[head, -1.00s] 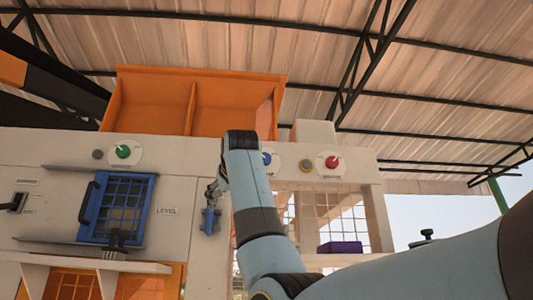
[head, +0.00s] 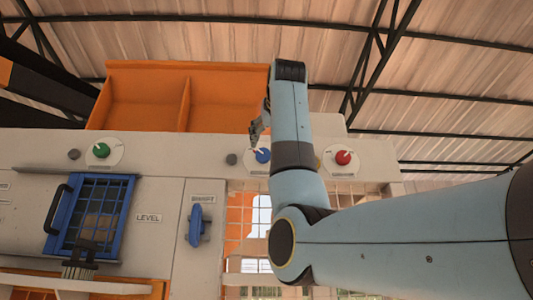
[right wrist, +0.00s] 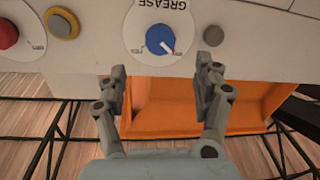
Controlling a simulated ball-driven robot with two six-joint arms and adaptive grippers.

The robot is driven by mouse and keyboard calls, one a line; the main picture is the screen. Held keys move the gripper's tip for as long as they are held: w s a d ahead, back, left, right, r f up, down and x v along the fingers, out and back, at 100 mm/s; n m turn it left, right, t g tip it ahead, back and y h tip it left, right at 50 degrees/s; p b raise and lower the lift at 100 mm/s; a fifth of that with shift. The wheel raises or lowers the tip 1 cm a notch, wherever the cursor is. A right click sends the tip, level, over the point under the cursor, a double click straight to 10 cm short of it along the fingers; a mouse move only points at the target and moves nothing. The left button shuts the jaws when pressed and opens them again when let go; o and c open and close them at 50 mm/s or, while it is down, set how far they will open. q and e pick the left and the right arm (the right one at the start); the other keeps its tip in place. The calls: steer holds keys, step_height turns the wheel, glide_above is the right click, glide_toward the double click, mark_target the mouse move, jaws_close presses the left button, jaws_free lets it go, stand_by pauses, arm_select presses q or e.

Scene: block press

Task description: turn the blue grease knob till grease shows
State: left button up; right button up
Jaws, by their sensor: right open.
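The blue grease knob (head: 263,155) sits on a white round plate on the pale panel, just below my right gripper (head: 256,132) in the head view. In the right wrist view the blue knob (right wrist: 160,40) has a white pointer and the word GREASE on its plate. My right gripper (right wrist: 161,80) is open and empty there, with its two fingers apart and the knob beyond the gap between their tips. The fingers appear clear of the knob. No grease shows in these frames. My left gripper is not in view.
A green knob (head: 101,150) is at the left and a red knob (head: 343,158) at the right. A grey button (head: 231,159) is beside the blue knob. A blue handle (head: 196,226) and a blue grated door (head: 92,215) are below. An orange bin (head: 140,98) is above.

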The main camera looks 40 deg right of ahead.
mark_target(264, 154)
steer(key=p+x, duration=0.1)
steer(key=x, duration=0.1)
steer(key=p+x, duration=0.1)
steer(key=x, duration=0.2)
steer(key=shift+w+d+r+p, duration=0.15)
steer(key=shift+w+r+p, duration=0.1)
steer(key=shift+p, duration=0.15)
steer(key=p+x, duration=0.1)
steer(key=x, duration=0.2)
steer(key=shift+w+d+f, duration=0.1)
steer(key=shift+f, duration=0.1)
steer(key=shift+w, duration=0.1)
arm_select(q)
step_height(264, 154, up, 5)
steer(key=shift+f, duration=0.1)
arm_select(e)
steer(key=shift+f, duration=0.1)
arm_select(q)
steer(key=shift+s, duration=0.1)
arm_select(e)
steer(key=shift+c, duration=1)
steer(key=c, duration=1)
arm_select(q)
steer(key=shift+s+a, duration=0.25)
